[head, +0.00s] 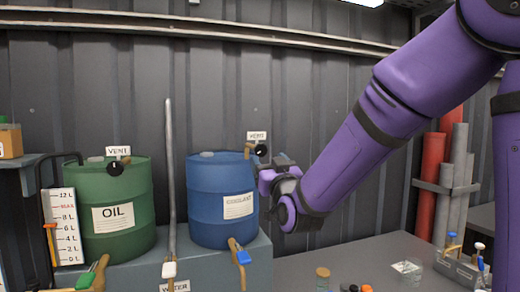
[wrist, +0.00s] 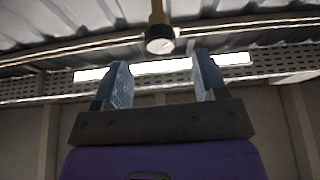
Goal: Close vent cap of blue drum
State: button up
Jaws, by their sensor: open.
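The blue drum (head: 220,205) with a coolant label stands in the middle of the head view. At its top right is a brass vent pipe (head: 249,151) with a round black vent cap (head: 261,150), beside a VENT sign (head: 257,135). My gripper (head: 267,172) is at the drum's right, just below the cap. In the wrist view my gripper (wrist: 163,75) is open and empty, its two fingers apart. A brass stem with a round dark-rimmed cap (wrist: 160,40) shows beyond the fingertips, near the middle of the gap. I cannot tell whether the cap is open.
Valve handles line the front of the grey stand (head: 262,255). The table (head: 385,255) at right holds small parts. A corrugated wall is close behind.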

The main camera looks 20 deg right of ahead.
aim_at(262, 153)
jog(key=x, duration=0.7)
jog(key=shift+w+r, duration=0.15)
jog(key=shift+w, duration=0.25)
jog(key=c, duration=0.9)
